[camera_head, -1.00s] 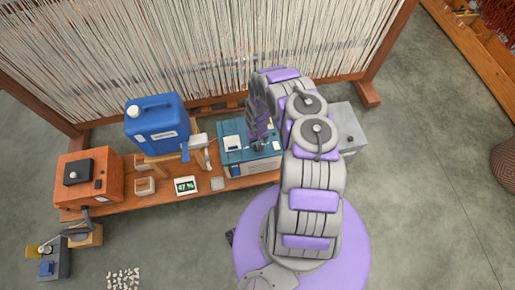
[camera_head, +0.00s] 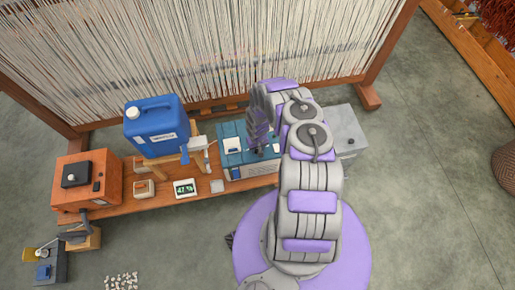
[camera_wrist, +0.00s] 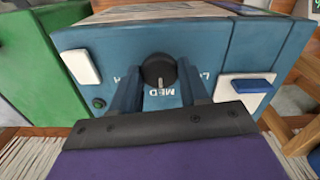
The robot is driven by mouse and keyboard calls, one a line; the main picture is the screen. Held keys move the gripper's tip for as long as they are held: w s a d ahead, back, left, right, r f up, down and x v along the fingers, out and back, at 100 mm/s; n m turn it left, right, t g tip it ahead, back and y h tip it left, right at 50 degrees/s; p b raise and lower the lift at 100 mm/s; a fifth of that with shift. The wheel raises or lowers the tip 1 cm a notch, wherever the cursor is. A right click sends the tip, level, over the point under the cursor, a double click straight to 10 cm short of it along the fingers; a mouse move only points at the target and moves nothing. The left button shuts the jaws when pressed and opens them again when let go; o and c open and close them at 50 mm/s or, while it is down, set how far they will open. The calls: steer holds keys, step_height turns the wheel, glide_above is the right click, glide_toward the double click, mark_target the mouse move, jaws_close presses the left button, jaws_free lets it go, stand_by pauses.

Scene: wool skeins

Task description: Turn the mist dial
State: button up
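The mist dial (camera_wrist: 160,70) is a round black knob with a pale pointer line, on the blue face of a box (camera_wrist: 215,50). In the wrist view the lettering reads MED under it, upside down, with other letters partly covered by my fingers. My gripper (camera_wrist: 159,80) has one finger on each side of the dial; they look open, with a small gap to the knob. In the head view the blue-teal box (camera_head: 230,130) stands on the wooden bench, and my gripper (camera_head: 258,149) is over it, with the dial hidden.
A blue jug (camera_head: 157,125) and a small display reading 47 % (camera_head: 185,188) are on the bench (camera_head: 210,198). An orange box (camera_head: 88,180) stands at its left end, a grey box (camera_head: 345,128) at the right. A white button and a blue-topped switch flank the dial in the wrist view.

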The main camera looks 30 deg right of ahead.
steer(key=c, duration=0.5)
steer(key=shift+n, duration=0.4)
steer(key=shift+n+p, duration=0.7)
steer(key=shift+n, duration=0.4)
steer(key=n, duration=0.2)
steer(key=shift+n+p, duration=0.3)
steer(key=shift+p, duration=0.05)
steer(key=n, duration=0.6)
steer(key=shift+n, duration=0.3)
